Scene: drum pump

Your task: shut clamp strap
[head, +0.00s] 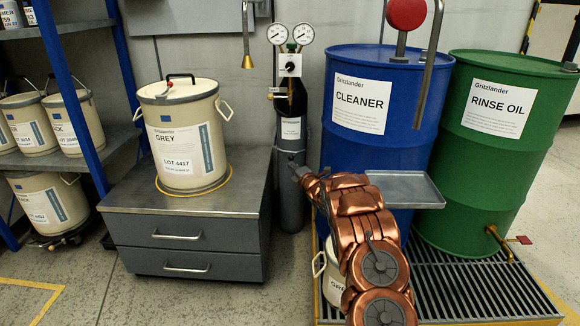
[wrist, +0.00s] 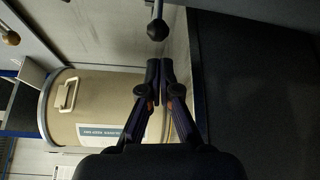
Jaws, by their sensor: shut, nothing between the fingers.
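A dark gas cylinder (head: 291,190) stands against the wall between the grey cabinet and the blue drum. A thin band (head: 291,152) seems to cross it; I cannot tell whether this is the clamp strap, or whether it is open or shut. My gripper (head: 297,172) is in front of the cylinder, small and partly hidden by my arm in the head view. In the wrist view my gripper (wrist: 160,66) is shut and empty, its fingertips together. A dark ball-ended rod (wrist: 157,28) is just beyond the tips, apart from them.
A cream pail (head: 186,135) with a lid stands on the grey cabinet (head: 190,234); it shows sideways in the wrist view (wrist: 90,105). A blue drum (head: 377,130), green drum (head: 490,150) and grey tray (head: 405,188) are on the right. Floor is open in front of the cabinet.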

